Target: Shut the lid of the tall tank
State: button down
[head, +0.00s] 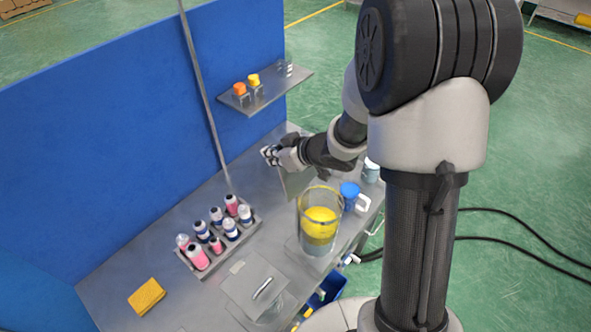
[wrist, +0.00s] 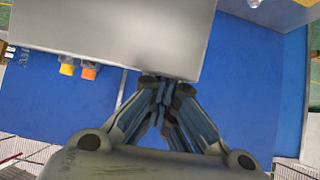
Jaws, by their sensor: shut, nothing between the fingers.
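The tall tank (head: 303,243) is clear-walled and stands near the front edge of the bench in the head view, with a yellow and blue-grey round thing showing in it. A flat grey panel, seemingly its lid (head: 292,184), stands raised behind it. The panel fills the upper left of the wrist view (wrist: 110,35). My gripper (head: 270,156) is shut and empty, beyond the raised panel in the head view. In the wrist view my fingertips (wrist: 166,84) are at the panel's lower edge; I cannot tell whether they touch it.
A lower tank with a closed, handled lid (head: 245,280) is at the front. A tray (head: 202,272) of several bottles and a yellow sponge (head: 147,297) lie left. A blue funnel-like item (head: 350,189) stands right of the tank. A shelf (head: 285,85) with orange and yellow-topped items is on the blue wall.

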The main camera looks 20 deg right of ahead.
jog(key=shift+s+d+f, duration=0.25)
jog(key=shift+s+d, duration=0.35)
jog(key=shift+s, duration=0.45)
jog(key=shift+s+d+f, duration=0.25)
jog(key=shift+s+d, duration=0.4)
jog(key=shift+s, duration=0.45)
jog(key=shift+s+d+f, duration=0.25)
jog(key=shift+s+d, duration=0.35)
jog(key=shift+s, duration=0.45)
jog(key=p, duration=0.6)
send_near(286, 175)
jog(key=w+a+r, duration=0.1)
jog(key=w, duration=0.2)
jog(key=shift+a+f, duration=0.1)
